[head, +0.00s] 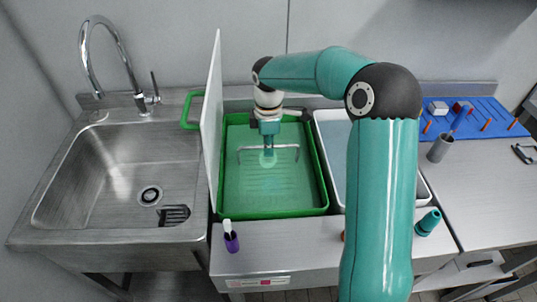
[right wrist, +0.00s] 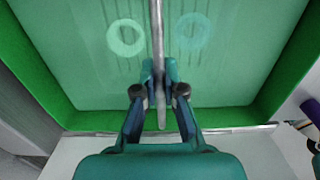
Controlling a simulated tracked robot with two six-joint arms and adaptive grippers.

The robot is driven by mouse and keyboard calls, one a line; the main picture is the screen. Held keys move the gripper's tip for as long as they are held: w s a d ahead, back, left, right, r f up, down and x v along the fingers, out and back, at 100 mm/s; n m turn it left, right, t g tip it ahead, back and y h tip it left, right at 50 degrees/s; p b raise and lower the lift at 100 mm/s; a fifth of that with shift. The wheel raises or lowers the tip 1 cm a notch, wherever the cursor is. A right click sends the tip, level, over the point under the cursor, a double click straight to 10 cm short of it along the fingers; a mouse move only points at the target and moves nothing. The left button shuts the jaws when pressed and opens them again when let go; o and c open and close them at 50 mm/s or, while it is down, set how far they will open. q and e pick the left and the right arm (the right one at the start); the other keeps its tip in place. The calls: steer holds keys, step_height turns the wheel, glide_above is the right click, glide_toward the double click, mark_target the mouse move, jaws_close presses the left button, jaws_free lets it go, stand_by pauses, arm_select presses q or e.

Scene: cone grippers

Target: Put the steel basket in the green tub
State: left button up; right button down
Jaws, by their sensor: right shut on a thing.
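The green tub (head: 318,190) stands in the middle of the counter and holds greenish, see-through liquid; its green wall (right wrist: 40,85) also shows in the right wrist view. The steel basket (head: 285,147) shows only as a thin metal handle inside the tub's outline; its body is not clearly visible. My right gripper (head: 268,155) is over the tub, pointing down, shut on the middle of this handle. In the right wrist view the handle (right wrist: 157,45) runs between the closed fingers (right wrist: 159,92). My left gripper is not in view.
An upright white board (head: 212,120) stands between the tub and the steel sink (head: 110,175). A white tray (head: 325,135) lies right of the tub, partly behind my arm. A purple bottle (head: 231,240) and a teal bottle (head: 428,222) are near the front. A blue rack (head: 480,115) is at right.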

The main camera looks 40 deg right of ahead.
step_height(320, 180, down, 3)
steer(key=shift+f, duration=0.15)
steer(key=c, duration=1.3)
jaws_free()
step_height(320, 180, up, 12)
steer(key=shift+r, duration=0.1)
